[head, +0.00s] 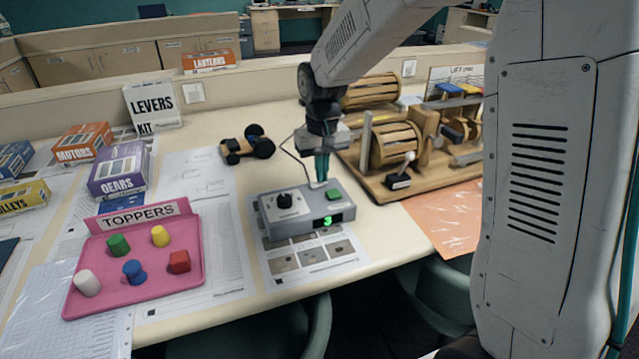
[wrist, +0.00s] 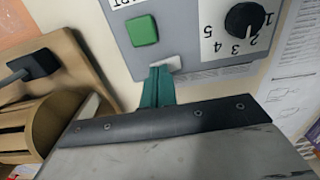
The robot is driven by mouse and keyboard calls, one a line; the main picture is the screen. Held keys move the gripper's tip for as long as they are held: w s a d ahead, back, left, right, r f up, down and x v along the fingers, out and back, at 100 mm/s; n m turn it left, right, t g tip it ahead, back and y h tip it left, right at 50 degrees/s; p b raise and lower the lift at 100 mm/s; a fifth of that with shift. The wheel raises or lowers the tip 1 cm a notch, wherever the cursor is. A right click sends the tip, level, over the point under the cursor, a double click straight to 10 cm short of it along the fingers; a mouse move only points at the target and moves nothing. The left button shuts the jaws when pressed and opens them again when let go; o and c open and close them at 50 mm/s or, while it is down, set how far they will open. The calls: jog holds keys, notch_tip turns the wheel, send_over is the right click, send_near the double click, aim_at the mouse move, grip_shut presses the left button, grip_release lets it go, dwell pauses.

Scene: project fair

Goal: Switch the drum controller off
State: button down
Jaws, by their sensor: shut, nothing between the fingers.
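The drum controller (head: 300,224) is a grey box on the table with a black dial (head: 285,201), a green button (head: 334,194) and a lit green "3" on its front. My gripper (head: 321,180) points down at the controller's back edge, between dial and button. Its teal fingers are shut and empty. In the wrist view, the fingertips (wrist: 161,70) are at a small pale piece (wrist: 170,63) on the controller's edge, perhaps a switch; I cannot tell whether they touch. The green button (wrist: 142,30) and numbered dial (wrist: 244,20) also show there.
A wooden drum machine (head: 396,146) with a white-knobbed lever (head: 402,172) stands close right of my gripper. A small wheeled model (head: 247,145) lies behind the controller. A pink tray (head: 142,277) of coloured toppers and several kit boxes are on the left.

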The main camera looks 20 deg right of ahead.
jog(key=shift+f, duration=0.3)
jog(key=shift+r, duration=3.55)
jog(key=s, duration=0.1)
jog(key=s+f+g, duration=0.1)
jog(key=s, duration=0.1)
jog(key=shift+s+d+f, duration=0.15)
jog(key=shift+s+f, duration=0.05)
jog(key=s+d+r+t, duration=0.1)
jog(key=s+r, duration=0.1)
jog(key=s, duration=1.1)
jog(key=s+d+r+t, duration=0.1)
jog(key=s+d+r, duration=0.1)
jog(key=s, duration=1.2)
jog(key=shift+s+r, duration=0.3)
jog(key=shift+r, duration=0.55)
